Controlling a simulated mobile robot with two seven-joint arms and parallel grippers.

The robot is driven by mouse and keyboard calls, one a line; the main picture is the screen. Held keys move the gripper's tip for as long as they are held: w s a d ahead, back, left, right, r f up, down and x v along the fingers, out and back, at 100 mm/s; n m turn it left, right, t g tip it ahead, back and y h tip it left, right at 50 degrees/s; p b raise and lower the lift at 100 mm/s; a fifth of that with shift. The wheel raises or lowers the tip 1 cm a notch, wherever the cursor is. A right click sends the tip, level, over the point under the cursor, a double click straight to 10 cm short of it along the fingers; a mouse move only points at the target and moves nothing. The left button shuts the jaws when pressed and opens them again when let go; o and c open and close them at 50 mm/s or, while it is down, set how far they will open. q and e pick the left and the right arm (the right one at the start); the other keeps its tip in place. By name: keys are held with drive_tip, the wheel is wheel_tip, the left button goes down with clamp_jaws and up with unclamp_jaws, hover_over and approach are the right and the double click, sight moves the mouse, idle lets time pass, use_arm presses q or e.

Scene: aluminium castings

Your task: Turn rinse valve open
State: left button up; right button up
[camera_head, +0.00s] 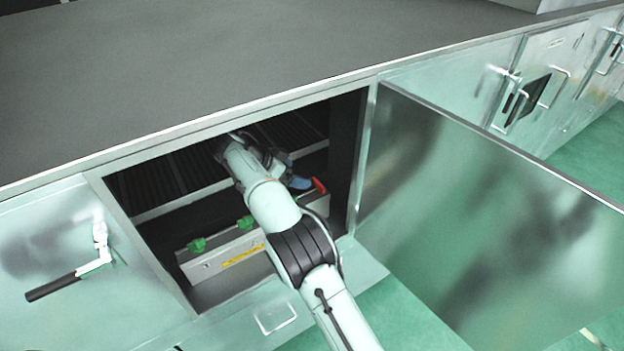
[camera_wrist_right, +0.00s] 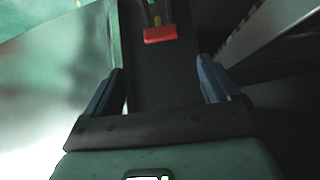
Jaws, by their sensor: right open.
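The likely rinse valve shows as a red handle (camera_head: 319,186) at the right end of a pale metal manifold box (camera_head: 228,259) inside an open cabinet bay. In the right wrist view the red handle (camera_wrist_right: 160,34) lies ahead of the fingertips, roughly centred between them, with a yellow-green stem behind it. My right gripper (camera_head: 300,183) is inside the bay, just left of the red handle, partly hidden by its own arm. In the wrist view my right gripper (camera_wrist_right: 160,75) is open, its blue fingers wide apart with nothing between them. My left gripper is out of view.
Green handles (camera_head: 196,244) sit on the same box, left of the red one. The cabinet door (camera_head: 480,210) stands open at the right. A dark worktop (camera_head: 220,60) overhangs the bay. A lever latch (camera_head: 80,272) is on the left panel.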

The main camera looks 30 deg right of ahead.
sight(318, 182)
drive_tip(key=x, duration=1.1)
drive_tip(key=shift+w+a, duration=0.1)
drive_tip(key=shift+w, duration=0.05)
